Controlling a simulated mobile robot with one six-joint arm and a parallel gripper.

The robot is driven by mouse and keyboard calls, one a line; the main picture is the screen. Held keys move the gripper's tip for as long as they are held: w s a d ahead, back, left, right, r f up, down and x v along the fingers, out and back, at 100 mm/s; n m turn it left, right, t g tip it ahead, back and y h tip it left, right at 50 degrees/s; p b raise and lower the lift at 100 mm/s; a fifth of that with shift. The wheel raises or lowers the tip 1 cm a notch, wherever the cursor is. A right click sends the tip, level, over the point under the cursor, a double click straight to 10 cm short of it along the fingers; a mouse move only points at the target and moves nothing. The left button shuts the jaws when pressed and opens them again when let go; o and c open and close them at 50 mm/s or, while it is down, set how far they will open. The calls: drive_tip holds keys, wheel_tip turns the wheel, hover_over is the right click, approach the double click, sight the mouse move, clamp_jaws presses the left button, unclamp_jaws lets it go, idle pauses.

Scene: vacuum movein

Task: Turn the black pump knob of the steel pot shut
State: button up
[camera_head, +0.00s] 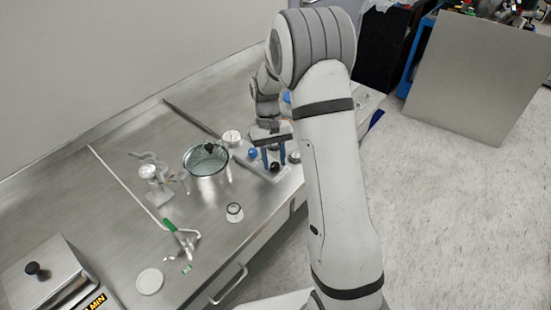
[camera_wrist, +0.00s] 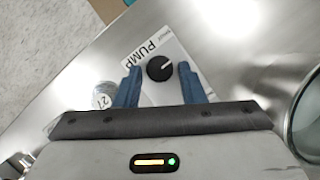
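The black pump knob (camera_wrist: 160,68) sits on a white plate marked PUMP (camera_wrist: 146,50). A white pointer line on it points right and slightly up in the wrist view. My gripper (camera_wrist: 159,70) is open, with one blue finger on each side of the knob. A gap shows between each fingertip and the knob; the height of the tips above the plate is hard to tell. In the head view my gripper (camera_head: 273,153) points down over the knob (camera_head: 275,167). The steel pot (camera_head: 208,182) stands left of it, and its rim shows at the wrist view's right edge (camera_wrist: 296,125).
A blue knob (camera_head: 252,154) and a round white gauge (camera_head: 231,137) are close to my gripper. A small ring-shaped piece (camera_head: 234,211), a green-handled item (camera_head: 170,226) and a white disc (camera_head: 150,281) lie on the steel bench (camera_head: 115,225). The bench's front edge is near.

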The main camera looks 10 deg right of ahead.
drive_tip(key=shift+o, duration=1.2)
drive_tip(key=shift+s, duration=0.1)
drive_tip(key=v, duration=0.7)
drive_tip(key=shift+r+b, duration=0.3)
drive_tip(key=shift+b, duration=0.05)
drive_tip(key=shift+r, duration=0.1)
